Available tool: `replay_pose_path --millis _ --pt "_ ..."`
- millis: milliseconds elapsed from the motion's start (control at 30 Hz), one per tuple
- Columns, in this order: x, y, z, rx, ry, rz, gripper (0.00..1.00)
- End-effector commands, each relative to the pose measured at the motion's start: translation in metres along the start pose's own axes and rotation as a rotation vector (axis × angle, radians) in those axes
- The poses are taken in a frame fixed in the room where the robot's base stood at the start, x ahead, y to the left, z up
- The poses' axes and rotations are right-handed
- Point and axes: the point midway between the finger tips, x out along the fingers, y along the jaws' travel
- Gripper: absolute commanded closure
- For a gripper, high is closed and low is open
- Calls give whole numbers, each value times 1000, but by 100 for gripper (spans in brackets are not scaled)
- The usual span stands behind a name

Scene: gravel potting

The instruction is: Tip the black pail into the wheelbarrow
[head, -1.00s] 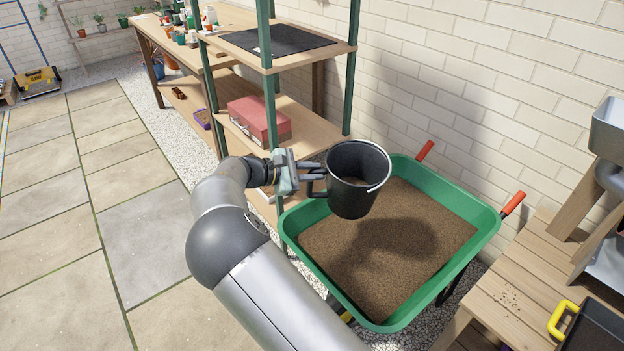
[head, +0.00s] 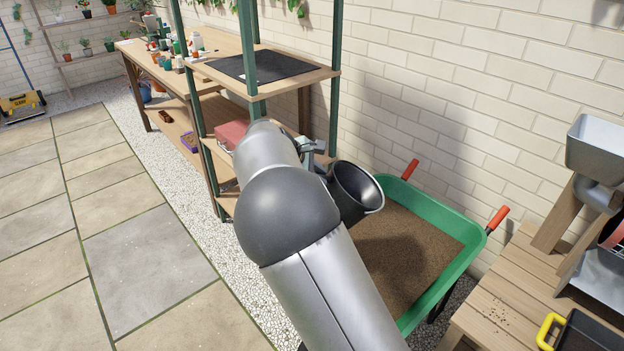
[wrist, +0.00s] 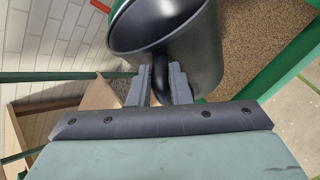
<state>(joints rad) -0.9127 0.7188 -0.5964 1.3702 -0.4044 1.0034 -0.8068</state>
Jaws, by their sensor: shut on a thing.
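The black pail (head: 352,196) hangs tilted over the green wheelbarrow (head: 466,262), its mouth leaning toward the right. The wheelbarrow holds brown gravel or soil (head: 408,250). My gripper (head: 320,160) is at the pail's left side, partly hidden behind my arm in the head view. In the wrist view my gripper (wrist: 163,88) is shut on the dark handle of the pail (wrist: 200,55). The pail's inside shows dark, and I see no contents in it. My arm hides the wheelbarrow's left part.
A green-posted shelf (head: 335,95) with a red box (head: 232,133) stands behind my arm. A brick wall (head: 450,110) runs behind the wheelbarrow. A wooden bench (head: 510,300) with a black tray (head: 585,335) is at the right. Paving (head: 130,260) lies open at the left.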

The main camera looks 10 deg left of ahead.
Motion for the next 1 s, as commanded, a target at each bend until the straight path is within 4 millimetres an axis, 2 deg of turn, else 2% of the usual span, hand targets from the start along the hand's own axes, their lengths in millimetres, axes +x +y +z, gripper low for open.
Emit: replay_pose_path --millis 33,400,1000 --pt "-3 6 8 15 27 -10 100" --pt "-10 24 37 73 217 -111 100" --pt "36 27 71 142 442 -232 100"
